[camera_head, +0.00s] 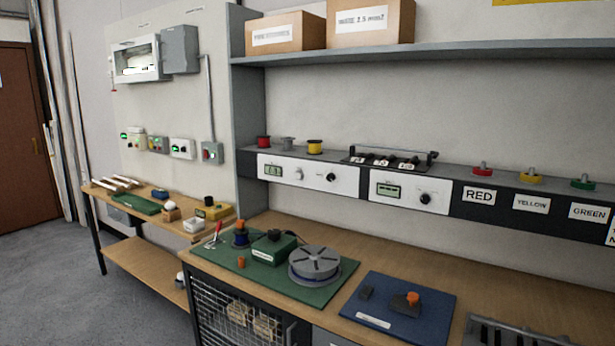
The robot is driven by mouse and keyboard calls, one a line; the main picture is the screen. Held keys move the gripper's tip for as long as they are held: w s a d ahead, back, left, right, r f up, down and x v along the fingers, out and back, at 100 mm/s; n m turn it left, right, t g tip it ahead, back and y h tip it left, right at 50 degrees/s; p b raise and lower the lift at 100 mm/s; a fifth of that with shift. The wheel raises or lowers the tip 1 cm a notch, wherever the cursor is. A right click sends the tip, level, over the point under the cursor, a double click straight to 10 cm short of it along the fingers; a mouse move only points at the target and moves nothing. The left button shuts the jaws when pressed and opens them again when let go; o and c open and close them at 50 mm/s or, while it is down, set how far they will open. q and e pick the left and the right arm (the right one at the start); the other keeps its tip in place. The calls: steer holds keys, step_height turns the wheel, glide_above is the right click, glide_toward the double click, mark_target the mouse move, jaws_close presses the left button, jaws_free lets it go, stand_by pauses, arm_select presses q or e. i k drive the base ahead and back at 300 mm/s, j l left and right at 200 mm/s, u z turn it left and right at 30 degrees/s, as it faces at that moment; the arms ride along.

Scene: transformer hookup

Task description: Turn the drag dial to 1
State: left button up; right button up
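No dial can be read as the drag dial by its label at this size. On the green mat (335,283) stands a green box (284,250) with a dark round knob (274,234) on top. A grey slotted round turntable (314,262) is to its right. The left white panel (300,173) on the wall rail has a display and a black knob (331,177). The right white panel (385,203) has a display and a black knob (425,198). Their dial settings are too small to read. Neither of my grippers is in view.
A dark blue spool (240,240) and a small orange piece (241,262) are on the green mat. A blue mat (430,325) with an orange-topped piece (412,299) lies to the right. A grey slotted rack (500,335) is at the front right. The bench behind the mats is clear.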

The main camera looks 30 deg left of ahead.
mark_target(331, 177)
steer(key=i+j+z, duration=0.15)
steer(key=j, duration=0.3)
steer(key=j+z, duration=0.1)
steer(key=j, duration=0.3)
steer(key=i+j+z, duration=0.15)
steer(key=j, duration=0.35)
